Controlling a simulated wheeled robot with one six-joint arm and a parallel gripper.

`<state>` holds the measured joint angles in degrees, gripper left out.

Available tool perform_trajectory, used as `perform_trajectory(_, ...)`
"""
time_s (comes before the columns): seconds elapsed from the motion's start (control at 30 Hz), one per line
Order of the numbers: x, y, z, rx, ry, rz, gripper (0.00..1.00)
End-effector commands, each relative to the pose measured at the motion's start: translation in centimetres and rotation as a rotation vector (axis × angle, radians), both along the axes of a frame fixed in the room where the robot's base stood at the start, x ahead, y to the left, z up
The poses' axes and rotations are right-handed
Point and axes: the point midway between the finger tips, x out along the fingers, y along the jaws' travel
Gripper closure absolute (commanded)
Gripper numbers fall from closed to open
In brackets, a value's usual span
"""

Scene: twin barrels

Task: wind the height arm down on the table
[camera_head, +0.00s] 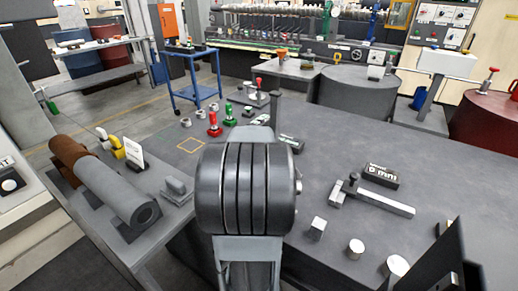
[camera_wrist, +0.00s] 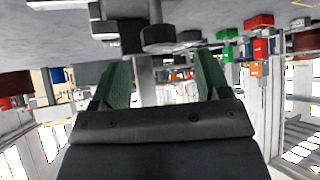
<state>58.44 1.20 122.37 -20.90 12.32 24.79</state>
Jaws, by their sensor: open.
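I cannot tell for certain which part is the height arm. In the wrist view, a pale upright column (camera_wrist: 154,88) shows between my fingers, with a dark block (camera_wrist: 131,36) and a round dark knob (camera_wrist: 157,38) above it in the picture. My gripper (camera_wrist: 163,75) has two green fingers spread apart with nothing held between them. Its distance from the column and knob is unclear. In the head view my own arm fills the middle and hides my fingers. A dark post (camera_head: 274,112) rises behind it from the grey table (camera_head: 345,145).
On the table's right lie a grey bar (camera_head: 385,203), a black box with lettering (camera_head: 381,175) and small metal blocks (camera_head: 317,228). Red and green pieces (camera_head: 214,124) stand toward the far left. A grey roller (camera_head: 118,190) lies on the left bench.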

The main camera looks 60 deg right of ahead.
Motion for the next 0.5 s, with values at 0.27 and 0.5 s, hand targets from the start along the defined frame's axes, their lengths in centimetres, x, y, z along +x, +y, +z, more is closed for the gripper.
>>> perform_trajectory(0.27, -1.7, 3.6, 4.3, -0.002, -0.002, -0.001, 0.30)
perform_trajectory(0.5, -2.6, 5.6, 6.2, -0.001, -0.001, 0.001, 0.30)
